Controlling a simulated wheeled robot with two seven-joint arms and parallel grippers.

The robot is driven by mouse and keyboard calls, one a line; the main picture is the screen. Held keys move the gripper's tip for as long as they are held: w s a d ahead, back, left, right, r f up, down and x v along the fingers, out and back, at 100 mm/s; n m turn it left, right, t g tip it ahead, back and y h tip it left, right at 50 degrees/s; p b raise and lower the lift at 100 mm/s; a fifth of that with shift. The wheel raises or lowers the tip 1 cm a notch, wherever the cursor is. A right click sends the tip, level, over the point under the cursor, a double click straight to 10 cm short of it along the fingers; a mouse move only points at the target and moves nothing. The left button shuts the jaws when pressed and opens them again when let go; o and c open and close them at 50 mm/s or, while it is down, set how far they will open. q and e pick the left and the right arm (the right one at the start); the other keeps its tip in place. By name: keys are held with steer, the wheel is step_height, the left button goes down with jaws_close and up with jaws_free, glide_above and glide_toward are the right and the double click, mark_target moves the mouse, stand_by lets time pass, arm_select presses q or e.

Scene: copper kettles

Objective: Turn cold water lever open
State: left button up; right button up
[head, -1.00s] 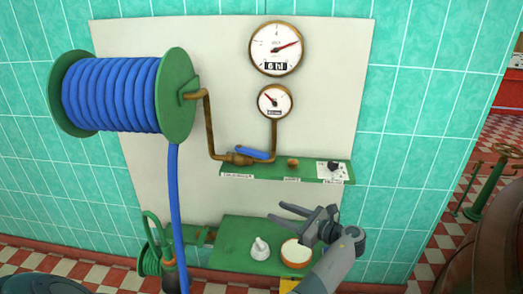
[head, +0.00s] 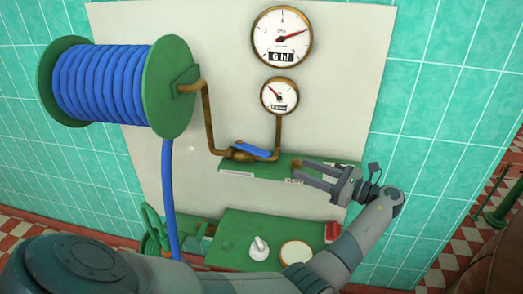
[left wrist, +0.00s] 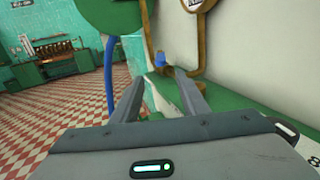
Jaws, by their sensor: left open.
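The blue lever (head: 251,149) sits on a brass valve (head: 240,155) in the copper pipe, just above the green shelf. It lies roughly along the pipe, its right end a little lower. My left gripper (head: 299,171) is open and empty in front of the shelf, to the right of the lever and apart from it, fingers pointing left toward it. In the left wrist view the blue lever (left wrist: 160,60) shows small beyond the open fingertips (left wrist: 154,78). My right gripper is not in view.
A green reel (head: 168,85) with blue hose hangs at the left; its hose runs down. Two round gauges (head: 282,37) are above. The green shelf (head: 264,166) is close to my fingers.

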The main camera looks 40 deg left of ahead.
mark_target(259, 151)
arm_select(q)
steer(key=a, duration=0.5)
steer(key=s+a+b, duration=0.1)
steer(key=a, duration=0.4)
steer(key=a+b, duration=0.1)
steer(key=a, duration=0.4)
steer(key=shift+s+f, duration=0.15)
steer(key=shift+s, duration=0.25)
steer(key=shift+s+a, duration=0.1)
steer(key=shift+a, duration=1.05)
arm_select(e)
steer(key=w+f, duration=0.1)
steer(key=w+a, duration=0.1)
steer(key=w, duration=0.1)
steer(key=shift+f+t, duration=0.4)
arm_select(q)
jaws_close()
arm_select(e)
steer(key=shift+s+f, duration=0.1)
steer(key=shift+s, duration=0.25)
